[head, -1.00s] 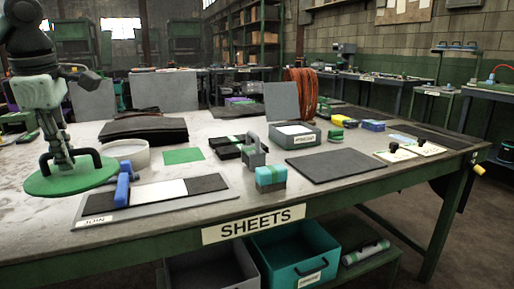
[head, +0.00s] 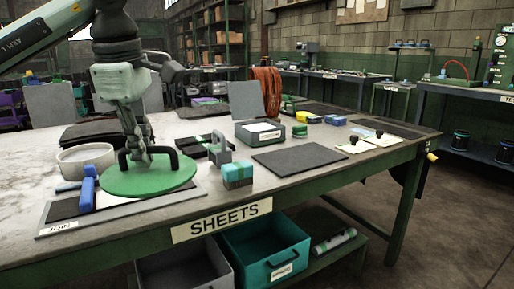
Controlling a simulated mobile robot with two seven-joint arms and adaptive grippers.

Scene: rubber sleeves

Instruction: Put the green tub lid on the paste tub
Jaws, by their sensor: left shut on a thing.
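The green tub lid (head: 125,185) is a flat round disc with a black handle on top. My left gripper (head: 143,163) is shut on the lid at its handle and holds it over the JOIN board, right of the tub. I cannot tell how far the lid is above the board. The paste tub (head: 72,162) is a white round tub on the table at the left; its rim and inside show, with no lid on it. My right gripper is not in view.
A blue-handled tool (head: 88,190) lies on the JOIN board (head: 60,213) in front of the tub. Dark sheets (head: 85,137) lie behind the tub. A teal block (head: 237,175), a grey clamp (head: 219,148) and a dark mat (head: 300,157) lie to the right.

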